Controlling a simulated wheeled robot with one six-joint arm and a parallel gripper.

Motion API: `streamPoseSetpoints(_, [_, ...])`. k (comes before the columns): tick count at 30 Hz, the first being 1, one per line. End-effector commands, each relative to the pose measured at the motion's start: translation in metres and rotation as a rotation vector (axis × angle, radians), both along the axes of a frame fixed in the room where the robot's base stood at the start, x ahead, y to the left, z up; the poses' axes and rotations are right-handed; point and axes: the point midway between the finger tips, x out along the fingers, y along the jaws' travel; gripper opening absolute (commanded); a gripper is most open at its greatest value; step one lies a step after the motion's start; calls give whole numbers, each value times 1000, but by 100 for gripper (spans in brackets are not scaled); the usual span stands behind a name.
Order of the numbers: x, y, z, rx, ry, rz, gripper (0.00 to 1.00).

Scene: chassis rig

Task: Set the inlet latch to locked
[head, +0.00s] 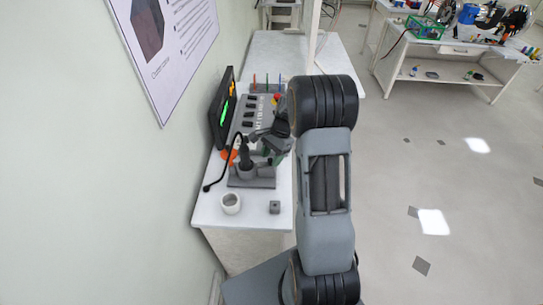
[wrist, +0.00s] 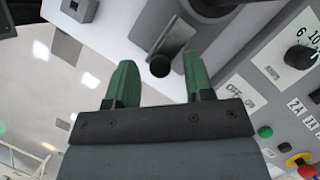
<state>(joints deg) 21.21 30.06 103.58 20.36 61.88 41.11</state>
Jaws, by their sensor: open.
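In the wrist view a black round knob (wrist: 160,66) stands at the end of a grey strip (wrist: 174,42) on a pale surface. It may be the inlet latch, but no latch marking is readable. My gripper (wrist: 158,72) has its two green fingers apart, one on each side of the knob in the picture. Nothing is held, and I cannot tell the depth between fingertips and knob. In the head view my gripper (head: 281,128) is over the right side of the grey rig (head: 240,182). My arm hides part of the rig, and the latch cannot be made out there.
The wrist view shows a dial (wrist: 299,57), a green button (wrist: 265,132) and a red button (wrist: 299,163) on the panel at right. A black cable (head: 222,176) lies left.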

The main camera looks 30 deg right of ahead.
Motion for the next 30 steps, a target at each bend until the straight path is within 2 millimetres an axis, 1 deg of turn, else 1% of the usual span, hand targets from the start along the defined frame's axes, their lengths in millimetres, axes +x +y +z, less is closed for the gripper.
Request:
streamPoseSetpoints(9, [0, 1, -2, 0, 0, 0, 48])
streamPoseSetpoints(24, [0, 0, -1, -1, 0, 0, 0])
streamPoseSetpoints(30, [0, 0, -1, -1, -1, 0, 0])
